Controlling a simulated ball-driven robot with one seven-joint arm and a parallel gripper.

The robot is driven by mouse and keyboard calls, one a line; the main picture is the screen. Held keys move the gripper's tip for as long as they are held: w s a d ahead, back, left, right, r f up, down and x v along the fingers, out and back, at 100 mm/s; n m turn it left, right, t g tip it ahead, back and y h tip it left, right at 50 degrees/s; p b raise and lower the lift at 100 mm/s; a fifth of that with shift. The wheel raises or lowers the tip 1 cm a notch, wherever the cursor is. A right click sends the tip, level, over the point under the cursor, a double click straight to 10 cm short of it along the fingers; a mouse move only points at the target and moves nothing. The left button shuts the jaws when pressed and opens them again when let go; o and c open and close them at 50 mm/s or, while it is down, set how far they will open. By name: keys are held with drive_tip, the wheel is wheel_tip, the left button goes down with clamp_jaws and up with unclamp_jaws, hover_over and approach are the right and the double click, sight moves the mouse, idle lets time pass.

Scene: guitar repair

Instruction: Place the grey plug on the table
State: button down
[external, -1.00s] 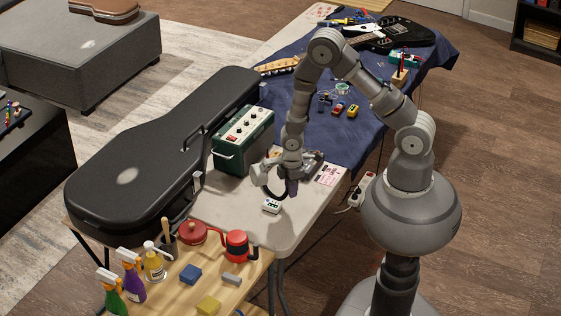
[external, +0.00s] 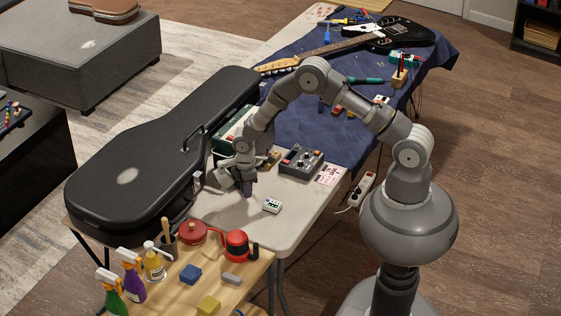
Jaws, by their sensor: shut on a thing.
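My gripper (external: 247,190) is low over the bare pale part of the white table (external: 222,207), left of a small white box (external: 272,206) and in front of the green amplifier. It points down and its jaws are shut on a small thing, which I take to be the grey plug. The plug is mostly hidden by the fingers and too small to make out clearly. I cannot tell whether it touches the table top.
A dark grey pedal (external: 301,160) lies behind and right of my gripper. The green amplifier (external: 228,138) and black guitar case (external: 150,160) stand close on the left.

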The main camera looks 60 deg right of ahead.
drive_tip(key=shift+f, duration=0.15)
drive_tip(key=c, duration=1.1)
unclamp_jaws()
drive_tip(key=shift+f, duration=0.1)
wheel_tip(320, 180, up, 12)
drive_tip(key=p, duration=0.4)
drive_tip(key=shift+r, duration=0.2)
